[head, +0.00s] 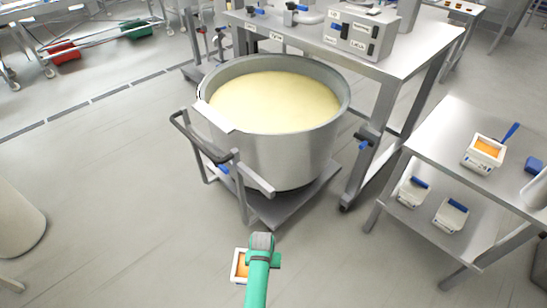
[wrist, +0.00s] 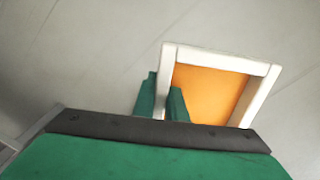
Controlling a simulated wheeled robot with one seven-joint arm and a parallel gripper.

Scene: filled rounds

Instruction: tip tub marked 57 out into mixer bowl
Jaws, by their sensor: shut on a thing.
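My gripper (head: 262,262) is shut on a white square tub (head: 236,265) with orange contents, low in the head view. In the wrist view, the fingers (wrist: 162,98) pinch one side wall of the tub (wrist: 262,92), and the orange fill shows inside. No number on the tub can be read. The mixer bowl (head: 285,150) is a large round steel bowl holding a pale yellow mass, on a wheeled frame. In the head view the tub and gripper appear below the bowl, apart from it. The gripper hides part of the tub's right side.
A push handle (head: 200,140) stands at the bowl's front left. A steel table (head: 400,60) with a control box (head: 352,33) is behind right. A shelf table (head: 450,125) at right holds another orange-filled tub (head: 484,154); blue-topped tubs (head: 451,215) sit below.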

